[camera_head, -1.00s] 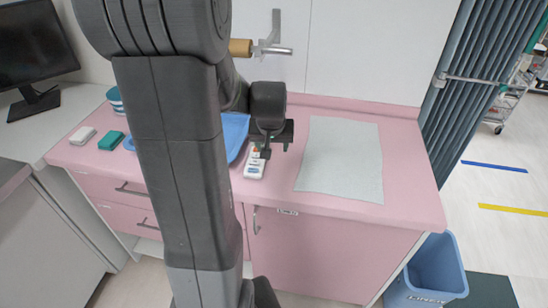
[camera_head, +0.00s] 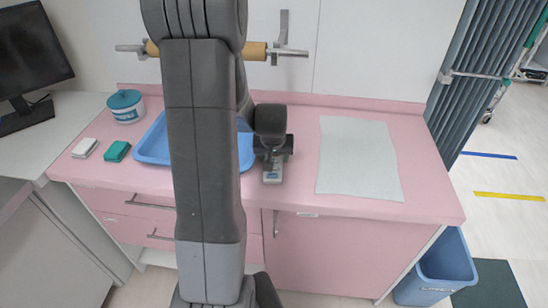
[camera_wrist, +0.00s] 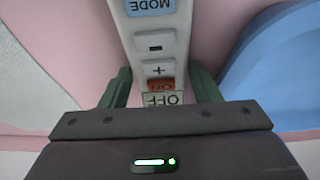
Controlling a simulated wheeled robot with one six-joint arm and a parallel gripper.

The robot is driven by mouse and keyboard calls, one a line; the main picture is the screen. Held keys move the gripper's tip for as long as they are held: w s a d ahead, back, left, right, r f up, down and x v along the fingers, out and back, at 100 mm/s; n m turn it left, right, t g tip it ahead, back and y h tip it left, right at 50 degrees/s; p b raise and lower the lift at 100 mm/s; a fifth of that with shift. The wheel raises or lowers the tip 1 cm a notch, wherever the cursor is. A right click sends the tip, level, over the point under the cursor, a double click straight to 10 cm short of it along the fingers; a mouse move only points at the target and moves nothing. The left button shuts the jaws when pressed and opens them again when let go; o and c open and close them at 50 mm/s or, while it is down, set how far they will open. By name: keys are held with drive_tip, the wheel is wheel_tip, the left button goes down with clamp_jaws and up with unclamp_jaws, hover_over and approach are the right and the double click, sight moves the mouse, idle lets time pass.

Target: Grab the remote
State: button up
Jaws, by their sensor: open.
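The remote (camera_head: 272,175) is a small white handset lying on the pink counter, just right of the blue tray. In the wrist view the remote (camera_wrist: 157,45) shows close up, with a blue MODE button, minus and plus, a red ON and an OFF button. My gripper (camera_head: 273,158) is over the remote's far part. In the wrist view my gripper's (camera_wrist: 161,88) dark green fingers stand on both sides of the remote's OFF end, with small gaps visible. The gripper is open. Whether the remote touches a finger cannot be told.
The blue tray (camera_head: 154,157) lies close to the left of my gripper, partly hidden by my arm. A white sheet (camera_head: 357,160) lies to the right. A green box (camera_head: 117,151), a white box (camera_head: 85,148) and a teal-lidded tub (camera_head: 126,106) stand at left.

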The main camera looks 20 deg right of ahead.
drive_tip(key=c, duration=0.7)
